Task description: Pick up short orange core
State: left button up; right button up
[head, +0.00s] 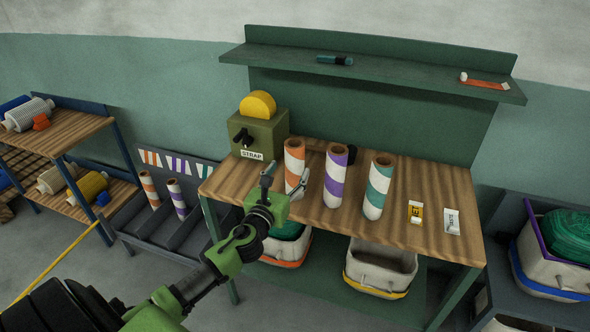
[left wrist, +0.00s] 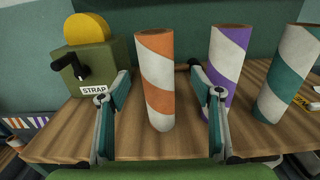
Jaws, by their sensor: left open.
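A white core with orange stripes (head: 294,160) stands upright on the wooden bench top (head: 330,215). Purple-striped (head: 335,175) and teal-striped (head: 378,188) cores stand to its right. My left gripper (head: 285,182) is open at the bench's front edge, in front of the orange core, hiding part of its base. In the left wrist view, the orange core (left wrist: 157,80) shows between the spread fingers (left wrist: 160,95), and I see no contact. Another orange-striped core (head: 149,190) stands in the grey rack at left. My right gripper is not in view.
An olive strap box (head: 258,132) with a yellow disc (head: 258,104) stands left of the orange core. Two small tags (head: 415,212) lie on the bench at right. A green shelf (head: 400,80) hangs above. Bins (head: 380,268) sit underneath.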

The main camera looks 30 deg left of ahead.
aim_at(291, 162)
pick_arm(q)
jog(key=shift+a+p+x, duration=0.15)
jog(key=shift+p+x, duration=0.05)
jog(key=shift+x, duration=1.7)
jog(key=shift+a+p+x, duration=0.1)
jog(key=shift+p+x, duration=0.05)
jog(key=shift+x, duration=1.75)
jog(key=shift+s, duration=0.1)
jog(key=shift+r, duration=0.1)
grip_shut()
